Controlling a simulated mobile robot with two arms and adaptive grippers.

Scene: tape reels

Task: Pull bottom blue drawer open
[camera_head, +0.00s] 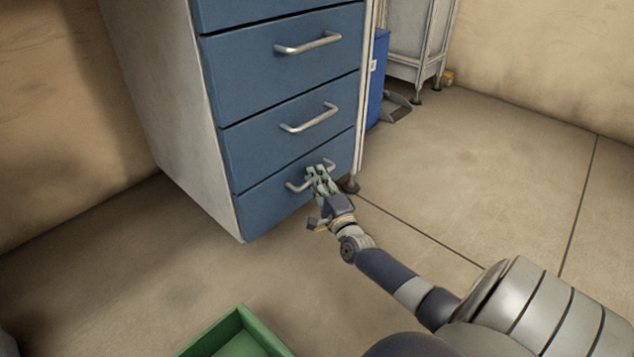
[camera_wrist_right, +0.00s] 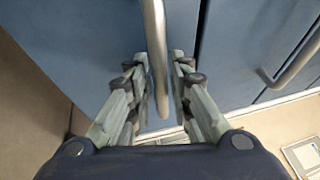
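The bottom blue drawer (camera_head: 262,208) is the lowest drawer of a cabinet and its front sits flush with the drawers above. Its silver bar handle (camera_head: 296,187) also shows upright in the right wrist view (camera_wrist_right: 155,30). My right gripper (camera_head: 318,172) is at this handle, with one finger on each side of the bar. In the right wrist view the fingers (camera_wrist_right: 165,62) are close together around the bar, with only a thin gap showing on the right side. The fingers hide part of the handle in the head view. My left gripper is not in view.
The blue drawers above (camera_head: 290,120) have similar handles and are closed. A green open box (camera_head: 238,322) lies on the floor at the front. A blue bin (camera_head: 377,80) and a grey metal cabinet (camera_head: 408,28) stand behind. The floor to the right is mostly clear.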

